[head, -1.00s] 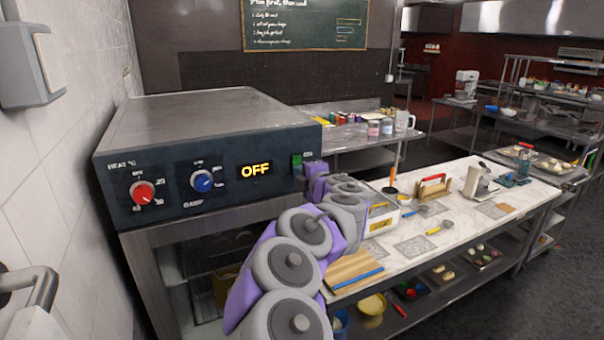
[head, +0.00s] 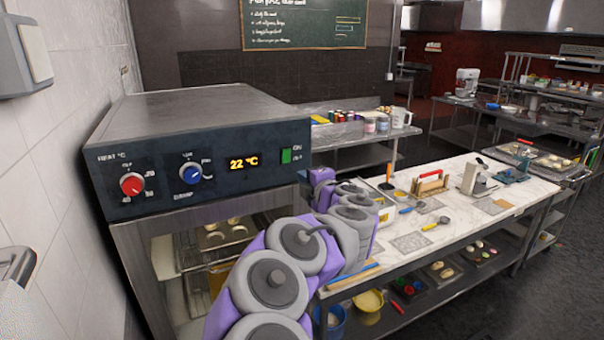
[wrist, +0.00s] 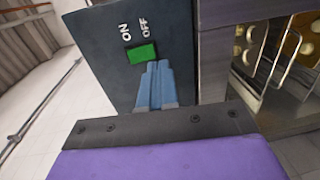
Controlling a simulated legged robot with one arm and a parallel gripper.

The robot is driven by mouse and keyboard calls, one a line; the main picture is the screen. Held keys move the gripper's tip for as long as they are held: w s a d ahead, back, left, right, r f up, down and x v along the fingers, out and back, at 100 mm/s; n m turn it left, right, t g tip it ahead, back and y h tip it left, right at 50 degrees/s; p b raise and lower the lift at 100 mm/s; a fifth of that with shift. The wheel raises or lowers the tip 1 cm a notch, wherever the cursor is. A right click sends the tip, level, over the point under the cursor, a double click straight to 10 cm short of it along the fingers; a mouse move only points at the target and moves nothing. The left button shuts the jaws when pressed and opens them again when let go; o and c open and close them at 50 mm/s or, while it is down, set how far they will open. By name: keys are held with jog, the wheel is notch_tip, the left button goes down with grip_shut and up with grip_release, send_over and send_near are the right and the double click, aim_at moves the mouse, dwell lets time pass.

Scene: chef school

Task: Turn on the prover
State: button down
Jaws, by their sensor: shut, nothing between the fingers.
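The prover (head: 205,130) stands at the left in the head view, a dark control panel above a steel cabinet. Its display (head: 244,162) reads 22 °C. The red heat knob (head: 132,184) and blue damp knob (head: 190,173) sit left of the display. The green rocker switch (head: 286,155), marked ON and OFF, is lit at the panel's right end. In the wrist view the green switch (wrist: 142,54) is just beyond my gripper (wrist: 158,68). My gripper is shut and empty, its blue fingertips close to the switch; contact is unclear. In the head view my arm hides the gripper.
A marble-topped worktable (head: 470,205) with tools stands to the right of the prover. A tiled wall (head: 60,150) runs close on the left. Trays show inside the lit prover cabinet (head: 215,240). Dark floor (head: 570,280) is free at the right.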

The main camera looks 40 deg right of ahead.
jog(key=s+a+f, duration=0.1)
jog(key=s, duration=0.5)
jog(key=shift+a, duration=0.35)
jog(key=shift+a, duration=0.1)
